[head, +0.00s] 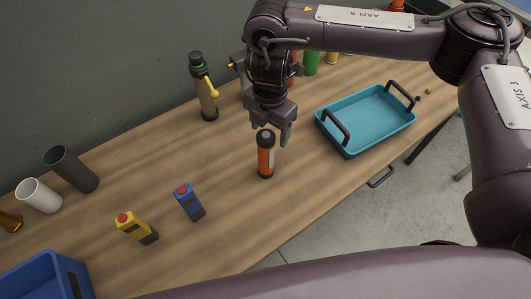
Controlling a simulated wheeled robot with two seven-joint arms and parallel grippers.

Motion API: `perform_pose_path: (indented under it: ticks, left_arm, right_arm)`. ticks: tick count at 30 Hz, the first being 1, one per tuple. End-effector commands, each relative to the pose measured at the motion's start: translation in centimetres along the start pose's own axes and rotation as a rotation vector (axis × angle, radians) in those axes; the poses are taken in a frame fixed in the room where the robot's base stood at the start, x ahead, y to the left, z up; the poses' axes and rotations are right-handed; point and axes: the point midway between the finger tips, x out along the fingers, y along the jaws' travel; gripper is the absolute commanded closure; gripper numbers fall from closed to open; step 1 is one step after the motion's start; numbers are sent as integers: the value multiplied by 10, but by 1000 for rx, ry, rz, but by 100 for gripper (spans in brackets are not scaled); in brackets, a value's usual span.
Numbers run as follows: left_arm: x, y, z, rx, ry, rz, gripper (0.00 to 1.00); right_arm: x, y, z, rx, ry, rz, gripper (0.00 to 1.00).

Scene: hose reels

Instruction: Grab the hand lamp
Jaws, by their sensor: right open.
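The hand lamp (265,159) looks to be the upright orange cylinder with a dark base and a dark and pale top, standing on the wooden table near its front edge. My right gripper (270,120) is open and points down just above the lamp. One finger shows to the right of the lamp's top, and the other is further left and higher in the picture. I cannot tell whether a finger touches the lamp. My left gripper is not in view.
A teal tray (345,151) with dark handles stands to the right. A yellow device (137,228) and a blue device (189,202) lie to the left. A tall bottle-like item (204,88) stands behind. Cups (71,169) and a blue crate (43,277) are at far left.

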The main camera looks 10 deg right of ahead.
Motion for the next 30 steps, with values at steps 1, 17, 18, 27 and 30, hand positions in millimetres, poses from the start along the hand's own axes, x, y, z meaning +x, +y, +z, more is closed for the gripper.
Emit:
perform_pose_path:
  ticks: [1, 17, 18, 27, 30]
  left_arm:
    - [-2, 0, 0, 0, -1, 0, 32]
    - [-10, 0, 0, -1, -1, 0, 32]
    - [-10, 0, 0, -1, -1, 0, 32]
    - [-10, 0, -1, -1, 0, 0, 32]
    - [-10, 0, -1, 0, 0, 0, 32]
  right_arm:
    - [4, 0, -2, -1, 3, -2, 32]
    - [53, 3, -10, -2, 1, 2, 32]
    - [53, 3, -10, -2, 1, 2, 32]
    - [53, 3, -10, -2, 0, 3, 51]
    - [53, 3, -10, -2, 0, 3, 65]
